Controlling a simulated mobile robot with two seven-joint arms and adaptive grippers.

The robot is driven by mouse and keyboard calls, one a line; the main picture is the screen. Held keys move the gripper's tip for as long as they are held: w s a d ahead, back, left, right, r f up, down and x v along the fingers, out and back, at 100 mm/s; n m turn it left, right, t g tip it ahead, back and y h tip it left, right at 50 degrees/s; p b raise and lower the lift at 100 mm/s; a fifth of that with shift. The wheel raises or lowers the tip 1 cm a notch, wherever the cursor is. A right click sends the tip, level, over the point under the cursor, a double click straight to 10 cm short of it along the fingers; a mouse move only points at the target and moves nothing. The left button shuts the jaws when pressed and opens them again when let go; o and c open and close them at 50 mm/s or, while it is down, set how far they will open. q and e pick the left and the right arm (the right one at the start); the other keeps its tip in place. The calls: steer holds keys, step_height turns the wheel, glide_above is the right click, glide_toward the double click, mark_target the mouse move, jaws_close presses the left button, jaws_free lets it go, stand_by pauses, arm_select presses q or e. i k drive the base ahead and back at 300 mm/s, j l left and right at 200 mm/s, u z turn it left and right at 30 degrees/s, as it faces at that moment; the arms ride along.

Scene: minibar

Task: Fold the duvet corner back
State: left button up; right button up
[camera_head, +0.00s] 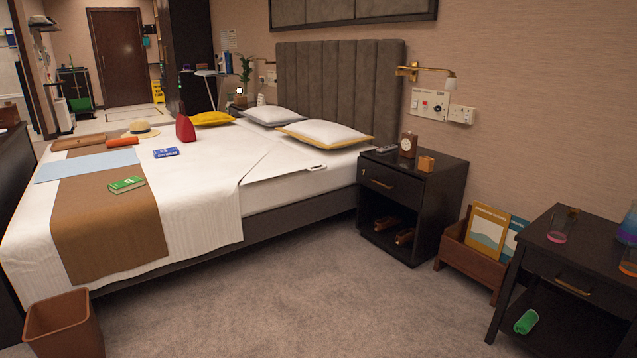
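The white duvet (203,188) covers most of the bed, and its near side hangs down over the bed's edge. Near the pillows, a flap of white bedding (285,161) lies at an angle, with a bare strip of white mattress (310,180) beside it. A brown runner (100,215) crosses the foot of the bed. Two pale pillows (325,133) lie at the headboard. Neither of my grippers shows in the head view.
A wooden crate (477,255) and a dark side table (565,265) are farther right. A brown bin (62,325) stands at the near left. The carpet (300,290) in front is clear.

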mark_target(283, 159)
steer(key=i, duration=1.7)
steer(key=i+j+z, duration=0.1)
steer(key=i, duration=1.65)
